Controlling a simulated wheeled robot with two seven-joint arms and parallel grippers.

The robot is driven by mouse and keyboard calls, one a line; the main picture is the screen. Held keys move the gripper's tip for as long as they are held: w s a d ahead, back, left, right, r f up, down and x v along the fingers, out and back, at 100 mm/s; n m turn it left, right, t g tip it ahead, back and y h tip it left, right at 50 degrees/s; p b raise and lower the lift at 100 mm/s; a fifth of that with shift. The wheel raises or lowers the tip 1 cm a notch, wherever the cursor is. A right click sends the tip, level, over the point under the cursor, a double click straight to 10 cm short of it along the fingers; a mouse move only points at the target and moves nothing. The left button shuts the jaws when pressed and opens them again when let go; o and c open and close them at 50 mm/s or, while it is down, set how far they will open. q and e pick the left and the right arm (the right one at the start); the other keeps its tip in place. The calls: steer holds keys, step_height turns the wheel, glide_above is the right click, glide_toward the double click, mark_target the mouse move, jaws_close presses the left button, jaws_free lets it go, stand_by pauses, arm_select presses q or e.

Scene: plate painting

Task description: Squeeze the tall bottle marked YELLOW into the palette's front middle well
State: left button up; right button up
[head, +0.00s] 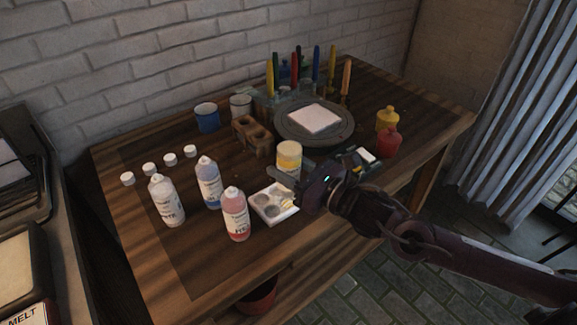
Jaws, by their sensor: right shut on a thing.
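My right gripper (291,183) reaches in from the right and is shut on the yellow bottle (289,157). The bottle appears upside down, its pale base up and its yellow body above the fingers. The fingers hide its middle. The white palette (264,217) lies on the table just below and left of the gripper. Grey round wells show on its left part. A pale yellow patch shows at its right side, under the bottle; I cannot tell whether it is the nozzle or paint. The gripper hides the palette's right edge. My left gripper is not in view.
White (167,203), blue (209,184) and red (236,215) bottles stand upright left of the palette. Several white caps (169,159) lie behind them. A turntable (335,135) with a white tile (314,119), a wooden block (252,137) and mugs (207,117) stand farther back.

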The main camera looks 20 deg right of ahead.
mark_target(298, 153)
steer(key=shift+r, duration=0.15)
steer(key=shift+r+p, duration=1.55)
steer(key=shift+r, duration=0.9)
